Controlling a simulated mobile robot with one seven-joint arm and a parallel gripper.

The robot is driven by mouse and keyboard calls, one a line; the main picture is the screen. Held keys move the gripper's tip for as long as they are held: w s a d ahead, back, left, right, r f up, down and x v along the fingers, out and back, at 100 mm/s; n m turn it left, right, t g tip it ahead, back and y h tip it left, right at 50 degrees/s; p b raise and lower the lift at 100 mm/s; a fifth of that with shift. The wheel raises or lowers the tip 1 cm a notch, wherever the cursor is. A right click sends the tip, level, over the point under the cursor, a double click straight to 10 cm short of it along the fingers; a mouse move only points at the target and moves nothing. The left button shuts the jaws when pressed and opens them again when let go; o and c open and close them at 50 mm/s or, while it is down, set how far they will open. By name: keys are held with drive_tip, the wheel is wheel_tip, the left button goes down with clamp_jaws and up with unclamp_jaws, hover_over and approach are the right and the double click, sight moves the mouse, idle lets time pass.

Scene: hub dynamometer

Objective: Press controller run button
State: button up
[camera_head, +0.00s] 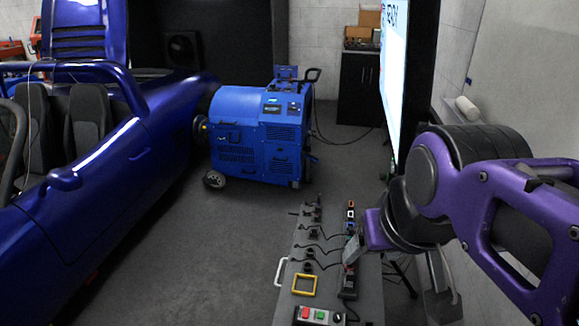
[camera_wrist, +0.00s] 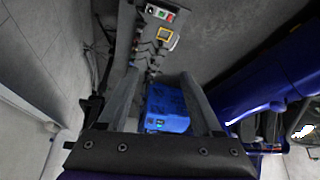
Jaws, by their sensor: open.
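The controller (camera_head: 320,316) is a small grey box with a red and a green button, lying at the near end of the grey bench top in the head view. It also shows near the top of the wrist view (camera_wrist: 159,13), with green and red buttons. My gripper (camera_head: 352,250) is above the right side of the bench, farther back than the controller and apart from it. In the wrist view my gripper (camera_wrist: 162,74) has its two fingers spread wide with nothing held between them. The controller's labels are too small to read.
A yellow square frame (camera_head: 304,284) lies just behind the controller. Several cabled tools (camera_head: 313,232) line the grey bench (camera_head: 329,256). A blue dynamometer cart (camera_head: 262,135) stands beside a blue car (camera_head: 130,170). A large screen (camera_head: 395,75) stands behind my arm. The floor between car and bench is clear.

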clamp_jaws()
idle(1.6)
